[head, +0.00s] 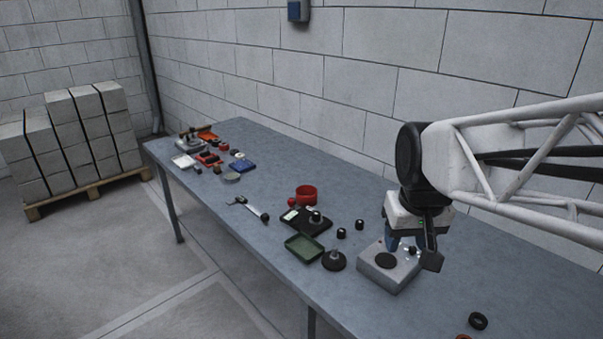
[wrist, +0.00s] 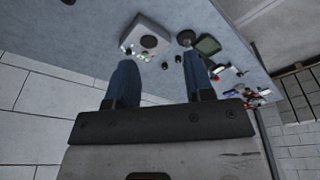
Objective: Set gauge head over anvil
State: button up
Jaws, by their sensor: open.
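A light grey box (head: 378,270) with a dark round disc (head: 386,261) on its top stands on the bench; the disc may be the anvil. Both show in the wrist view, the box (wrist: 139,28) and its disc (wrist: 149,42). A black round-based piece with a pale upright stem (head: 334,259) stands left of the box, also in the wrist view (wrist: 186,38). I cannot tell for sure which piece is the gauge head. My gripper (head: 402,246) is above the back of the box. In the wrist view its blue fingers (wrist: 160,62) are apart, with nothing between them.
A green tray (head: 305,248), a black tray (head: 305,220), small black knobs (head: 341,233) and a red cup (head: 306,194) lie left of the box. A caliper-like tool (head: 248,209) is farther along. Mixed parts fill the bench's far end. A black ring (head: 478,321) lies near front right.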

jog(key=w+a+n, duration=0.1)
jog(key=w+a, duration=0.2)
jog(key=w, duration=0.9)
jog(key=n+g, duration=0.2)
jog(key=n, duration=0.2)
send_near(291, 200)
jog(key=shift+s+d+f, duration=0.3)
jog(key=shift+d, duration=0.05)
jog(key=shift+w+a+f+n, duration=0.3)
jog(key=shift+w+a+f, duration=0.05)
jog(key=shift+f, duration=0.05)
jog(key=shift+f, duration=0.1)
jog(key=shift+f, duration=3.8)
jog(key=shift+c, duration=0.2)
